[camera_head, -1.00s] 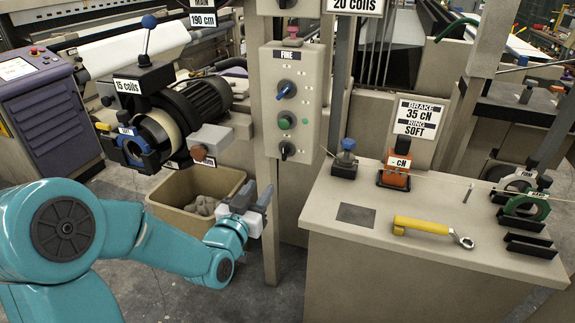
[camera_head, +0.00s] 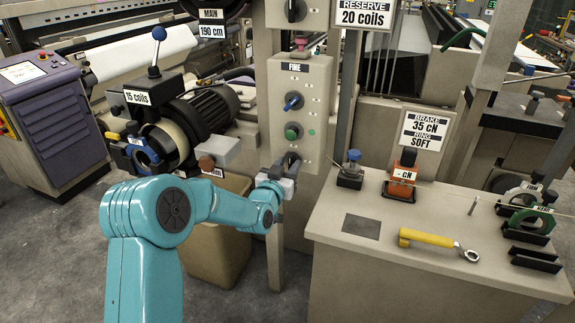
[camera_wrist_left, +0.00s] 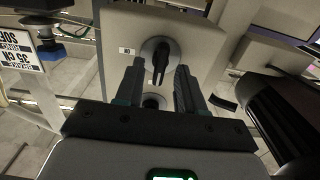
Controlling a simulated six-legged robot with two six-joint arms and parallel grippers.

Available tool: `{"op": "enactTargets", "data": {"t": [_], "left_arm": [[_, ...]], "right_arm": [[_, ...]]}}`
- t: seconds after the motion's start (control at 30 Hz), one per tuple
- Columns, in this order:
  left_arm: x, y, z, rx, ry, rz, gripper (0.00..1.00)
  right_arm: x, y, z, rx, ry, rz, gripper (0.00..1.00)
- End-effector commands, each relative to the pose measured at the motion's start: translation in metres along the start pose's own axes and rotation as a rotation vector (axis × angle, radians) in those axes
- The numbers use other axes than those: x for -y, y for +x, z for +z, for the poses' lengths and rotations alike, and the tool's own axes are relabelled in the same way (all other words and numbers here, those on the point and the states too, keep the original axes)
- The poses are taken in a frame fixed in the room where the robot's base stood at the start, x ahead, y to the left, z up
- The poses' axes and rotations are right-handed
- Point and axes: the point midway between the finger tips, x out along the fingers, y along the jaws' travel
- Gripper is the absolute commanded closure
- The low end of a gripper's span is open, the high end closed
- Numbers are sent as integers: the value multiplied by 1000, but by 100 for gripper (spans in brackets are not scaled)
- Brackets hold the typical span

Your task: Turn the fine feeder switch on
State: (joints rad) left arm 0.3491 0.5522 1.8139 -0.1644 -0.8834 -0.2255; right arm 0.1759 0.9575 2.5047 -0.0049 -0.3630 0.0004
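The grey feeder panel labelled FINE (camera_head: 318,110) stands near the middle of the head view. It carries a blue knob (camera_head: 293,101), a green button (camera_head: 292,131) and, at the bottom, a black rotary knob (camera_head: 290,158). My left gripper (camera_head: 284,172) is at the panel's lower end, just in front of the black knob and partly covering it. In the left wrist view, which looks upside down, the black knob (camera_wrist_left: 158,60) shows between the two spread fingers of the left gripper (camera_wrist_left: 155,82). I see no finger contact with it. The right gripper is not in view.
A feeder labelled 15 coils (camera_head: 195,115) stands left of the panel, above a beige bin (camera_head: 222,250). To the right, a bench (camera_head: 400,265) holds a yellow-handled wrench (camera_head: 428,238) and an orange brake block (camera_head: 402,180). A metal post (camera_head: 273,250) runs below the panel.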

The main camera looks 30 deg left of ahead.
Motion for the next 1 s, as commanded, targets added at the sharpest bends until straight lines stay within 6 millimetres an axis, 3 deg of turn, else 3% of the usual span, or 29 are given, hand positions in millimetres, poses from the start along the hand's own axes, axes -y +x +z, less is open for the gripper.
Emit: {"op": "enactTargets", "data": {"t": [0.27, 0.3, 0.4, 0.77, 1.0], "left_arm": [[0, 2, 0, 0, 0, 0, 62], [0, 2, 0, 0, 0, 0, 68], [0, 2, 0, 0, 0, 0, 100], [0, 2, 2, 0, 25, 1, 100], [-1, 2, 5, -2, 147, 1, 100]], "right_arm": [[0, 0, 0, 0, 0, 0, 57], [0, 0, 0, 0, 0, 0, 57], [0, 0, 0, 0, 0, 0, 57], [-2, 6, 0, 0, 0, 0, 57], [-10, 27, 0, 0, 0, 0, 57]]}}
